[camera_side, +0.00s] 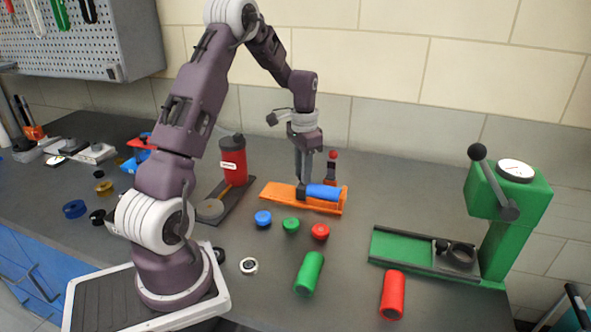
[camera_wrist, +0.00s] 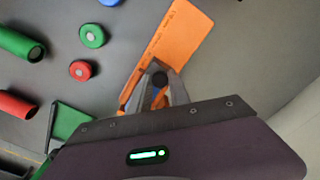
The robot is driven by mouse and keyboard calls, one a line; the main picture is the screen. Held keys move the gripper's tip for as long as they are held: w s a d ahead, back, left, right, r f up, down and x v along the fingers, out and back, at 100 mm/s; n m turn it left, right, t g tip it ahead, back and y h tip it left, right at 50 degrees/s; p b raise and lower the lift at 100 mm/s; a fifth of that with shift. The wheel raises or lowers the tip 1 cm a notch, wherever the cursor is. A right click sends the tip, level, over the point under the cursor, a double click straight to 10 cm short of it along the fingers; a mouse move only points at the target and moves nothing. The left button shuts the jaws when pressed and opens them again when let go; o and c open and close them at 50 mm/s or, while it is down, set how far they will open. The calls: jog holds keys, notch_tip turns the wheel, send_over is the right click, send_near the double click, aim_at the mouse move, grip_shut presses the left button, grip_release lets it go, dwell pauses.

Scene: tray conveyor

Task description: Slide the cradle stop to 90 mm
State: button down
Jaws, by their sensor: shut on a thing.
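The orange cradle (camera_side: 276,192) lies on the bench, and its bare end shows in the wrist view (camera_wrist: 182,32) with small marks along one edge. A blue tube (camera_side: 325,192) lies in its right part in the side view. The dark cradle stop (camera_side: 301,193) is at the tube's left end. My gripper (camera_side: 302,183) points down over the cradle and is shut on the stop. In the wrist view my gripper (camera_wrist: 158,92) closes around the stop's round dark knob (camera_wrist: 159,80).
Blue (camera_side: 263,218), green (camera_side: 291,225) and red (camera_side: 320,231) caps lie in front of the cradle. Green (camera_side: 309,273) and red (camera_side: 393,295) tubes lie nearer. A red bottle (camera_side: 233,160) stands left, a green press (camera_side: 510,205) right. A small red-topped item (camera_side: 332,166) stands behind.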

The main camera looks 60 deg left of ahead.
jog(key=shift+w+d, duration=0.2)
jog(key=shift+w, duration=0.1)
jog(key=c, duration=1.3)
grip_release()
jog(key=shift+o, duration=0.5)
jog(key=shift+s, duration=0.1)
jog(key=shift+r, duration=0.1)
